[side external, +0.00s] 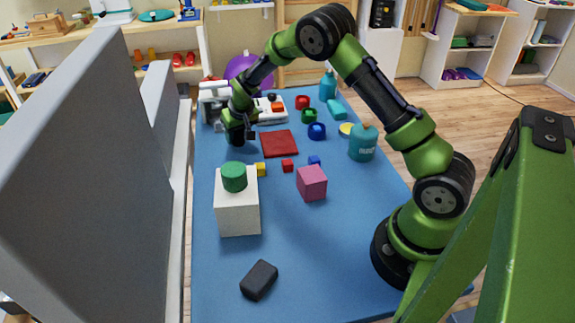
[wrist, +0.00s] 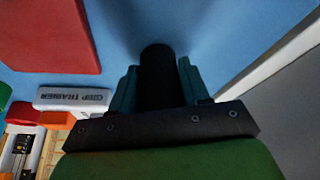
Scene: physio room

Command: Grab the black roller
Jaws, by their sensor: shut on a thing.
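The black roller (wrist: 158,72) is an upright-looking dark cylinder between the two teal fingers of my gripper (wrist: 159,85) in the wrist view. The fingers are shut on it, one on each side. In the side view my gripper (side external: 240,126) is low over the far left part of the blue table, left of the red square mat, and the roller (side external: 234,137) shows as a small dark shape there. Whether its base touches the table I cannot tell.
The red mat (side external: 279,143) lies right of my gripper. A white device marked "GRIP TRAINER" (wrist: 72,97) is close by. A white box (side external: 238,205) with a green cylinder (side external: 234,177) on top stands nearer the camera. A grey panel (side external: 95,160) borders the table's left side.

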